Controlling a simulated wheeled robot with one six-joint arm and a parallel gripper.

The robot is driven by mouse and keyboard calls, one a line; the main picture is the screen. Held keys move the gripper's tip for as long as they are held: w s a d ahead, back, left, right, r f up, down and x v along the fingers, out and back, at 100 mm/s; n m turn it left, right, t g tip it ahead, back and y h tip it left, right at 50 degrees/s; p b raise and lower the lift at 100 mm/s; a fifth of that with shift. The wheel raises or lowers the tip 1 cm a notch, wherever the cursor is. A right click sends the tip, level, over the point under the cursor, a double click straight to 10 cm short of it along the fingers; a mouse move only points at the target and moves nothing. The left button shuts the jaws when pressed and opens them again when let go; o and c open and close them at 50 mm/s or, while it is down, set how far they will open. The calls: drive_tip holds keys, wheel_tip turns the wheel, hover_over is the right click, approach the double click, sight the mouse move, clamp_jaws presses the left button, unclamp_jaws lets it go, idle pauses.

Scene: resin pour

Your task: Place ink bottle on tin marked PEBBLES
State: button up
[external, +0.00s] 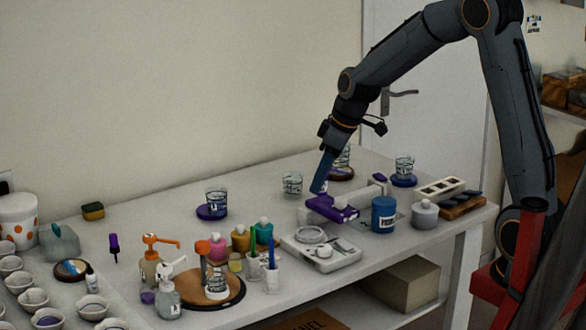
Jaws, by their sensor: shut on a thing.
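A blue tin (383,217) with a white label stands upright near the table's right front. The label begins with letters like PEB; the rest is too small to read. My gripper (325,192) is low over the table, left of and behind this tin. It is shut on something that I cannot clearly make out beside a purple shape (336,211). I cannot tell which thing is the ink bottle. Similar pink (217,249), amber (240,242) and teal (264,236) bottles stand left of centre.
A flat pale scale (321,252) lies in front of my gripper. A white slotted block (440,188) is at the right. Glasses on dark coasters stand behind. Pump bottles (150,268) and several white cups crowd the left. The table's back middle is mostly clear.

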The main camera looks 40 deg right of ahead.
drive_tip(key=s+d+r+m, duration=0.2)
drive_tip(key=d, duration=0.7)
drive_tip(key=s+d+r+m, duration=0.1)
drive_tip(key=d+r, duration=0.1)
drive_tip(key=d, duration=0.7)
drive_tip(key=p, duration=0.2)
approach(379, 199)
drive_tip(key=shift+m+h, duration=0.3)
drive_tip(key=shift+h, duration=0.1)
drive_tip(key=shift+a+x, duration=0.2)
drive_tip(key=shift+x, duration=1.1)
drive_tip(key=shift+a+x, duration=0.2)
drive_tip(key=shift+x, duration=1.1)
drive_tip(key=o, duration=0.6)
drive_tip(key=shift+f, duration=0.15)
drive_tip(key=o, duration=0.4)
drive_tip(key=shift+o, duration=0.2)
